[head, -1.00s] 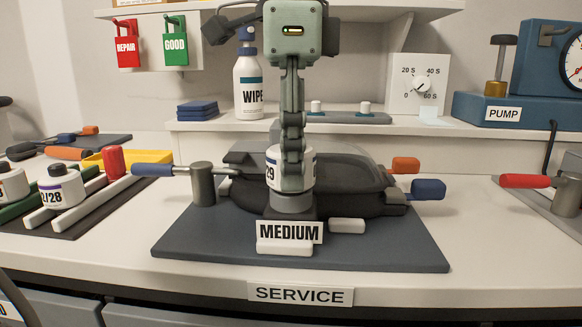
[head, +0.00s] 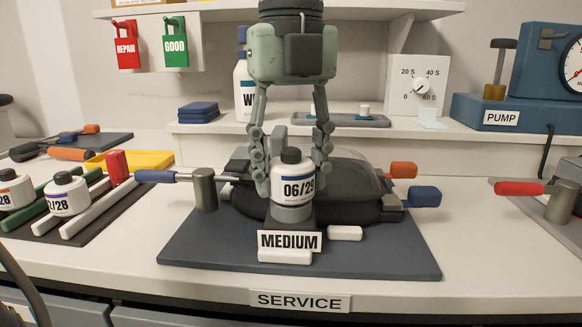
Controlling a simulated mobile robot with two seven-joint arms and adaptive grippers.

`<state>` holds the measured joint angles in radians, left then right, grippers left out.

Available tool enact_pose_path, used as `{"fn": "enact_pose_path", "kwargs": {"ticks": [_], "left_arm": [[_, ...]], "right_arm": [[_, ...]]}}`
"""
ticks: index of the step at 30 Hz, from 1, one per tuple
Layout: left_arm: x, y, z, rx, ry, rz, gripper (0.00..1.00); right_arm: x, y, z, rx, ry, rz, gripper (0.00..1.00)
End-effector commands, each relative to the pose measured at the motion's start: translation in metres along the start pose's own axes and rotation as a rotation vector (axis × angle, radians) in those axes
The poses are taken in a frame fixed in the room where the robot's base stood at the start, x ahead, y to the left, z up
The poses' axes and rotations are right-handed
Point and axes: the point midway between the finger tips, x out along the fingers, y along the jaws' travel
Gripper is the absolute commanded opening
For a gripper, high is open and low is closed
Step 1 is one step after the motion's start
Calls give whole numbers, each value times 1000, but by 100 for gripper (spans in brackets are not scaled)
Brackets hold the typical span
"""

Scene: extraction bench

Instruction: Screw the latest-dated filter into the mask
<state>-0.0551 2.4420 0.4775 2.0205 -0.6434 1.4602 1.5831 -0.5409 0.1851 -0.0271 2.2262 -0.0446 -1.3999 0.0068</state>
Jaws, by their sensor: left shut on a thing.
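A white filter with a dark cap, marked 06/29 (head: 297,188), stands upright at the front of the black mask (head: 365,198). It sits on the grey collar of the mask's port (head: 291,213); I cannot tell how deep its thread is in. My left gripper (head: 291,180) points down from above, with one finger on each side of this filter, shut on it. Two other filters stand in the rack at the left: one with a purple band ending in /28 (head: 68,195) and one with an orange band ending in 28 (head: 12,190). My right gripper is not in view.
The mask rests on a dark mat (head: 210,250) behind the MEDIUM sign (head: 290,241). Clamps with a blue handle (head: 156,176) and a red handle (head: 520,188) stand at the sides. A shelf with a wipe bottle (head: 245,92) is behind. The mat's front is mostly clear.

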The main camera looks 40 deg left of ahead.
Motion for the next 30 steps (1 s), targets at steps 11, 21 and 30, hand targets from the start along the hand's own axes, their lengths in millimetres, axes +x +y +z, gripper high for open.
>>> {"fn": "enact_pose_path", "kwargs": {"ticks": [11, 21, 30], "left_arm": [[-2, 0, 0, 758, 2, 0, 12], [1, 0, 0, 1096, 0, 0, 12], [1, 0, 0, 1091, 0, 0, 65]], "right_arm": [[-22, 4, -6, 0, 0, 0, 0], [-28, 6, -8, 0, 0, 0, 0], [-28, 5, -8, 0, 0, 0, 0]]}}
